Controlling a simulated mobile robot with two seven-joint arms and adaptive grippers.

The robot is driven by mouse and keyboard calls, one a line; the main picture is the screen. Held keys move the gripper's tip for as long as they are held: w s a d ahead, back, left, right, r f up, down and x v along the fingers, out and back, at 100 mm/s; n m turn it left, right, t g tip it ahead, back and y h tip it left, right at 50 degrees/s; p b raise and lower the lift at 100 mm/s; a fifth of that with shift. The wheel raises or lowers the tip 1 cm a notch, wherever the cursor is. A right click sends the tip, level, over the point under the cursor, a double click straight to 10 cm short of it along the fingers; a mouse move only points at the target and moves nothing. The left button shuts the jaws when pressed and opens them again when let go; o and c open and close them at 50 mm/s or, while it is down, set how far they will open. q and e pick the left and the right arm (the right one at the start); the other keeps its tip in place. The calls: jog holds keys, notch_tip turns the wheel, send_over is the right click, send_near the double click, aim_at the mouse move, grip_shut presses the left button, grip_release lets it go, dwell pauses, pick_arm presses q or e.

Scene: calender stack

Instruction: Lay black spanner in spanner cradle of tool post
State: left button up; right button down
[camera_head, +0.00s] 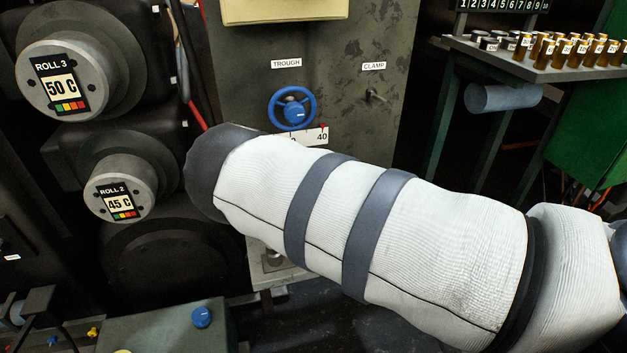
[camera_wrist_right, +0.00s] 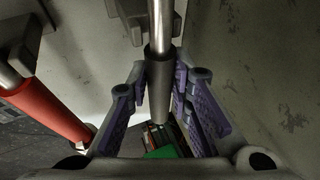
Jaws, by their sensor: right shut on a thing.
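In the right wrist view my right gripper (camera_wrist_right: 163,84) has its purple-padded fingers closed about the dark grip of a tool with a bright steel shaft, which I take for the black spanner (camera_wrist_right: 159,62). The shaft runs up out of the top of the picture, with a dark piece behind it. In the head view my right arm's white sleeve crosses the middle and hides its gripper and the spanner. I cannot make out the spanner cradle for certain in either view. My left gripper is not in view.
A red-gripped tool (camera_wrist_right: 50,100) with a steel shaft is at the left in the wrist view. In the head view a blue handwheel (camera_head: 292,108) and clamp knob (camera_head: 376,96) are on the grey panel (camera_head: 345,40). A table (camera_head: 590,72) with small bottles stands right.

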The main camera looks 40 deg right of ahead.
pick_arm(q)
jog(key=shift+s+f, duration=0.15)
pick_arm(e)
jog(key=shift+f, duration=0.4)
jog(key=c, duration=0.7)
grip_release()
jog(key=shift+p+v, duration=0.7)
jog(key=shift+v, duration=0.65)
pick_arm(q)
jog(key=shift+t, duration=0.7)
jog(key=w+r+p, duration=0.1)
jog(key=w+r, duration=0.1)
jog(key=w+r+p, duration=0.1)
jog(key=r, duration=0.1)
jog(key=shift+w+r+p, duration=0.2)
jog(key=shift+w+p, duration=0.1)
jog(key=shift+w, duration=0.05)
pick_arm(e)
jog(key=v, duration=0.5)
jog(key=shift+r, duration=0.15)
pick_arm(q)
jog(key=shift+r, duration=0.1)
pick_arm(e)
jog(key=shift+a, duration=0.1)
